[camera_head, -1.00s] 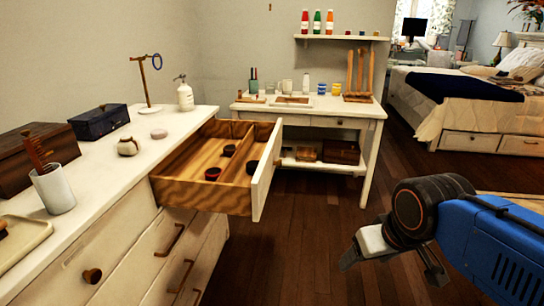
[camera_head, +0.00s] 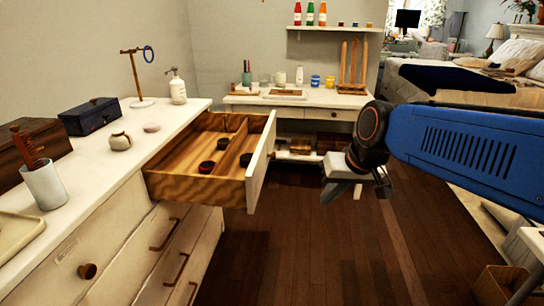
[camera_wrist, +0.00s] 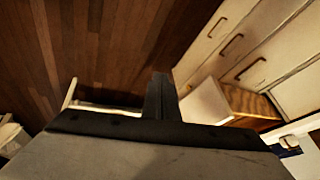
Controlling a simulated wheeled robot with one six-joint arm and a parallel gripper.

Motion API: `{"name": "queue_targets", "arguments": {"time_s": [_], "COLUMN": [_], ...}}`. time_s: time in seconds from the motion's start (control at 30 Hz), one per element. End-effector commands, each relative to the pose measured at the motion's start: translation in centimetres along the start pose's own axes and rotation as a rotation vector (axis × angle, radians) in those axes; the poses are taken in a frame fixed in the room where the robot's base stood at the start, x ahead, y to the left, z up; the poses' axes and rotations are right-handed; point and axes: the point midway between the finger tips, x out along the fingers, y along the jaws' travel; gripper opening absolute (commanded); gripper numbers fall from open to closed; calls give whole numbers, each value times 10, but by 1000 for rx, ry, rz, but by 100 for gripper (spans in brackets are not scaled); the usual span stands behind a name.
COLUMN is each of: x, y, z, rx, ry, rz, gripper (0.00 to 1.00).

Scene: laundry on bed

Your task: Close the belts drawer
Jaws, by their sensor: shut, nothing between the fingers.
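The open drawer (camera_head: 262,160) sticks out from the top of the white dresser, its pale front panel facing right. Inside are wooden dividers and several dark rolled coils, likely belts, such as one black and red coil (camera_head: 206,167). My gripper (camera_head: 350,192) is shut and empty, to the right of the drawer front and apart from it, over the floor. In the wrist view, the closed fingers (camera_wrist: 160,95) point up the picture; the drawer's pale front and wooden side (camera_wrist: 245,102) show to their right.
The dresser top (camera_head: 185,115) holds a dark blue box (camera_head: 93,116), a cup (camera_head: 45,186), a pump bottle (camera_head: 178,87) and a stand. A white desk (camera_head: 300,100) stands behind. Floor right of the drawer is clear.

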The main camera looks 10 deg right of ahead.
Motion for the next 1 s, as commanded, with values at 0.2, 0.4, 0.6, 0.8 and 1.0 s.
{"name": "queue_targets", "arguments": {"time_s": [0.2,0.4,0.6,0.8,1.0], "x": [16,37,57,67,82], "y": [-15,-23,-26,-27,-30], "z": [-78,-147,-200,-222,-225], "rx": [64,125,177,197,199], "ry": [20,44,66,76,76], "rz": [-70,-130,-174,-192,-193], "gripper": [0,0,0,0,0]}}
